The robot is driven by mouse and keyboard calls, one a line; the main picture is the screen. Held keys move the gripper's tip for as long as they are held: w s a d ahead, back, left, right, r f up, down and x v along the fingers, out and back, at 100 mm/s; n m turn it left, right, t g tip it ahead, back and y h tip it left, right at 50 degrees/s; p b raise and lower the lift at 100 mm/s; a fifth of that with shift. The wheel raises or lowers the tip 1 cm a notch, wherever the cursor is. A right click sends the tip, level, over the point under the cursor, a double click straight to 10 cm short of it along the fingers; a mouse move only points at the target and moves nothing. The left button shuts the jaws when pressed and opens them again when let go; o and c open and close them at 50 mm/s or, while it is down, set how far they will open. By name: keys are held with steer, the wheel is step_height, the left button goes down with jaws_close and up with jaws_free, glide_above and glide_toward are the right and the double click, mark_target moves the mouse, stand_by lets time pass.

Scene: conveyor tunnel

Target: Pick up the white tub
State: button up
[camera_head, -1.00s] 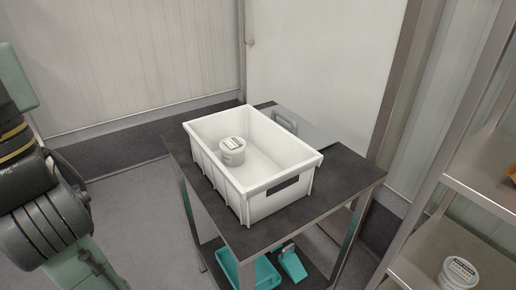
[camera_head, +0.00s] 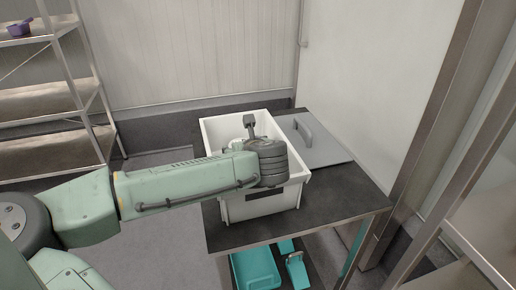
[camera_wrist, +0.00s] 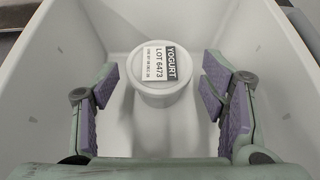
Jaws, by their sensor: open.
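The white tub (camera_wrist: 163,75) stands upright in the white crate (camera_wrist: 62,45), its round lid facing the wrist camera. Its label reads "YOGURT" and "LOT 6473". My gripper (camera_wrist: 160,85) is open, with one purple-padded finger left of the tub and one right of it, a clear gap on both sides. In the head view the crate (camera_head: 215,130) stands on a dark-topped table, and my arm reaches over it. My wrist hides most of the crate's inside there.
The crate's walls stand close around my gripper. A grey flat lid with a handle (camera_head: 318,146) lies right of the crate on the dark table top (camera_head: 335,200). Teal containers (camera_head: 255,270) sit on the table's lower shelf. A metal rack (camera_head: 45,100) stands at left.

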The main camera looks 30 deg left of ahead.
steer(key=shift+p+x, duration=1.3)
steer(key=shift+x, duration=2.45)
steer(key=shift+s+d+f, duration=0.1)
steer(key=shift+f, duration=0.05)
steer(key=shift+c, duration=0.5)
steer(key=c, duration=1.1)
step_height(320, 180, up, 18)
steer(key=b, duration=0.2)
steer(key=shift+b, duration=0.3)
steer(key=shift+c, duration=0.2)
steer(key=o, duration=0.7)
steer(key=shift+c, duration=0.2)
jaws_close()
